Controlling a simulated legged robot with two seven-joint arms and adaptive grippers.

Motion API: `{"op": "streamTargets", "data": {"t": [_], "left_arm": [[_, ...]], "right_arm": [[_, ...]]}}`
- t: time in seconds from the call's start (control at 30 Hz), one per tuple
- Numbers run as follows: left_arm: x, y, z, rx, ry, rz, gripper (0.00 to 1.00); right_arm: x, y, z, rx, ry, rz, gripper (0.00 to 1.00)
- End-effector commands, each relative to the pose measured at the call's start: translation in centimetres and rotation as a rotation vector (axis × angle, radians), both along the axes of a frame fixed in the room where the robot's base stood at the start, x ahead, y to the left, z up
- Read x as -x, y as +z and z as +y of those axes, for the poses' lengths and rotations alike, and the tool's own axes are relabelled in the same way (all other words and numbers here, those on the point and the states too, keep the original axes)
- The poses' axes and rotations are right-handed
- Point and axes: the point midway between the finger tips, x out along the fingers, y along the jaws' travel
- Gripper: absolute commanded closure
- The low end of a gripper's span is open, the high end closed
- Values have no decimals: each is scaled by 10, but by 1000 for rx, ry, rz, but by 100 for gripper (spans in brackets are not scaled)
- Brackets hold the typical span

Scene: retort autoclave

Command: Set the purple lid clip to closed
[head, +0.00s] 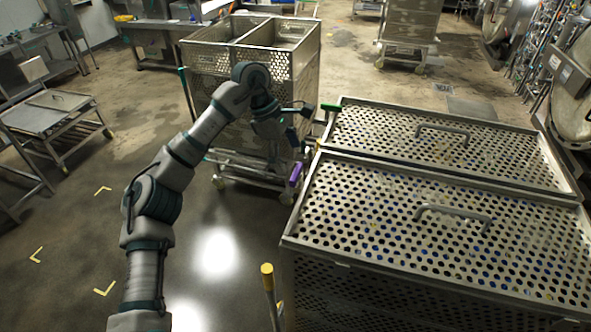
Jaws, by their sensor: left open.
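The purple lid clip (295,174) is a short purple-gripped lever at the left edge of the perforated basket, near where the two lids meet. It stands tilted outward at the side, and I cannot tell exactly how it sits against the lid. The near perforated lid (400,215) and the far perforated lid (385,135) lie flat, each with a bar handle. My left gripper (298,122) is open and empty, above and slightly left of the purple clip, apart from it. My right gripper is out of view.
A green clip (331,107) sits at the far lid's left corner. A yellow-tipped lever (267,268) stands at the near left side. An open wheeled basket cart (305,62) stands behind my gripper.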

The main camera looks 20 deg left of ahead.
Motion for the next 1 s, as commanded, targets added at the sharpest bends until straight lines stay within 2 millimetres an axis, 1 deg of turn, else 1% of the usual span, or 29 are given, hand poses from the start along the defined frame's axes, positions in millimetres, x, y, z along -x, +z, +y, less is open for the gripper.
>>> {"op": "streamTargets", "data": {"t": [0.03,0.1,0.27,0.43,0.57,0.6,0.67,0.7,0.77,0.8,0.83,1.0], "left_arm": [[1,-8,-4,-1,-3,1,0],[1,-17,-10,-2,-2,-1,0],[1,-29,-17,-3,-2,-1,0],[1,-32,-20,-4,-1,-1,0],[1,-32,-19,-3,-1,0,0],[1,-32,-17,-2,-1,0,5],[1,-32,-16,-1,-1,0,20],[1,-32,-16,-1,-1,0,30],[1,-32,-16,-1,0,0,45],[1,-33,-16,-1,0,0,55],[0,-33,-15,-1,0,0,57],[0,-33,-14,-1,5,0,57]], "right_arm": [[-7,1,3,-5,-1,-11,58],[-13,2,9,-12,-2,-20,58],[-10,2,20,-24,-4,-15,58],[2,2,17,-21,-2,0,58],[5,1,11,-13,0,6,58],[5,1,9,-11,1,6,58],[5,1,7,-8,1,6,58],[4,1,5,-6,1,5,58],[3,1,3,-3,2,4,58],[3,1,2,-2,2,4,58],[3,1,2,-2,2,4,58],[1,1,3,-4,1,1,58]]}}
